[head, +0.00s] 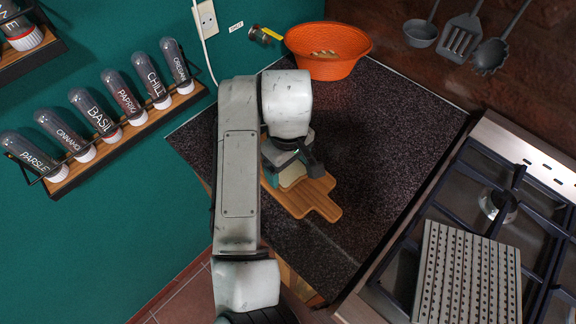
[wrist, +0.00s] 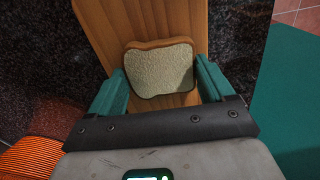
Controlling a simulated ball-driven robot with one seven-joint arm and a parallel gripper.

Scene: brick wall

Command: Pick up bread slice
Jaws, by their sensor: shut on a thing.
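A bread slice (wrist: 160,68) with a brown crust and pale crumb shows in the wrist view, between the two green fingers of my gripper (wrist: 163,88). The fingers are shut on it from its left and right sides. The slice is over a wooden cutting board (wrist: 165,17); I cannot tell whether it still touches the board. In the head view, my gripper (head: 292,172) is over the cutting board (head: 318,203), and the slice (head: 291,174) is mostly hidden by my arm and gripper.
An orange bowl (head: 327,67) stands at the back of the dark countertop (head: 385,130). A stove (head: 500,207) with a ridged plate (head: 467,275) is at the right. Spice bottles (head: 122,94) sit on a wall rack at the left. The counter right of the board is clear.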

